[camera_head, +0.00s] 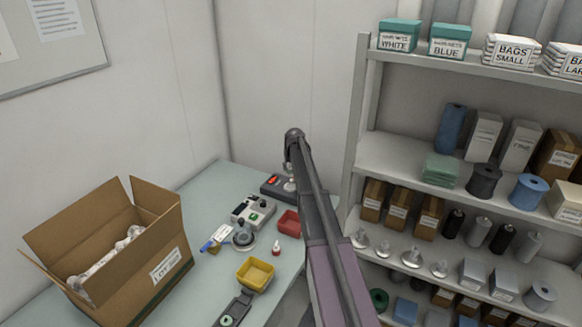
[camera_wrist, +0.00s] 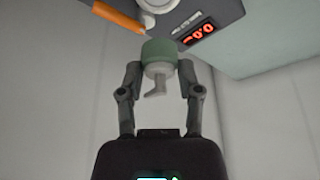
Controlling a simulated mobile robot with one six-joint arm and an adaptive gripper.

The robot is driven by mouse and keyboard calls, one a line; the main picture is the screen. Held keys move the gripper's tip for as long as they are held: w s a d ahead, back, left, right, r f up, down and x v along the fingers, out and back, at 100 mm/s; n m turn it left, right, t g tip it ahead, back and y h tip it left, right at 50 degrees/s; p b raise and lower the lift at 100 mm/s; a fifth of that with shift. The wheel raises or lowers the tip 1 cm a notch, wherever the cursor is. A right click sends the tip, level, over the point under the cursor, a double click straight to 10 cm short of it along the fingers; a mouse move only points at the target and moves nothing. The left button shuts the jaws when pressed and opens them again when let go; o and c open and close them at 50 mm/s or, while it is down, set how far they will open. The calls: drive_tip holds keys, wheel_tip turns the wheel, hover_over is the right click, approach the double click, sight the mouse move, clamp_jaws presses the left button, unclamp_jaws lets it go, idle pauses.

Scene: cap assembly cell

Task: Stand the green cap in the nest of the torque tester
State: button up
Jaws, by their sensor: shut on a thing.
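The green cap (camera_wrist: 160,50) is between the fingertips of my gripper (camera_wrist: 158,72) in the wrist view. It has a green collar and a pale grey spouted part. The torque tester (camera_wrist: 228,40) is the dark box with a red display, just beyond the cap. A pale round part (camera_wrist: 158,5), perhaps the nest, is cut by the top edge; I cannot tell whether the cap touches the tester. In the head view the tester (camera_head: 272,187) stands at the far bench corner, with my gripper (camera_head: 290,178) over it, partly hidden by my arm.
An orange bar (camera_wrist: 118,15) lies beside the pale part. On the bench (camera_head: 210,287) are a grey device (camera_head: 253,210), a red tray (camera_head: 289,223), a yellow bin (camera_head: 256,274) and an open carton (camera_head: 160,268). A loaded shelf rack (camera_head: 402,160) stands at right.

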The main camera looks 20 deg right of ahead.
drive_tip(key=b, duration=0.6)
hover_over(289, 186)
drive_tip(key=s, duration=0.1)
drive_tip(key=shift+s+f, duration=0.15)
drive_tip(key=shift+f, duration=3.05)
drive_tip(key=shift+s+f+b, duration=0.1)
drive_tip(key=shift+f+b, duration=0.6)
drive_tip(key=shift+b, duration=0.05)
drive_tip(key=o, duration=0.8)
drive_tip(key=shift+c, duration=0.2)
drive_tip(key=shift+r, duration=0.1)
drive_tip(key=shift+r+p, duration=3.45)
drive_tip(key=shift+p, duration=0.1)
drive_tip(key=shift+s+a, duration=0.1)
